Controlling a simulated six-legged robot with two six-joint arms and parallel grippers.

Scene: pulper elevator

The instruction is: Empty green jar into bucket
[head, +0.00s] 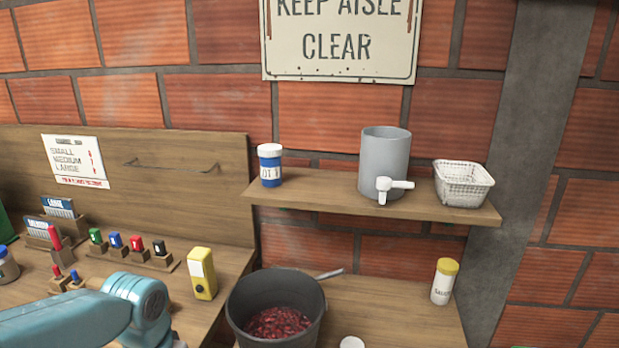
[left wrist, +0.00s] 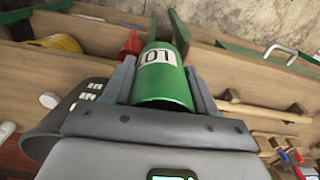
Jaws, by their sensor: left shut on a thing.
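The green jar (left wrist: 165,88), with a white label, is held between the two grey fingers of my left gripper (left wrist: 160,78) in the left wrist view. I cannot tell whether its mouth is open or what is inside. In the head view my left arm comes in at the lower left, and its gripper and the jar are out of the frame. The dark grey bucket (head: 237,309) stands on the lower bench and holds dark red fruit (head: 277,322). My right gripper is not in view.
A shelf (head: 330,203) above the bucket holds a blue jar (head: 270,165), a grey container with tap (head: 383,155) and a white basket (head: 463,183). A yellow box (head: 202,273) stands left of the bucket. A yellow-capped shaker (head: 444,282) stands to the right.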

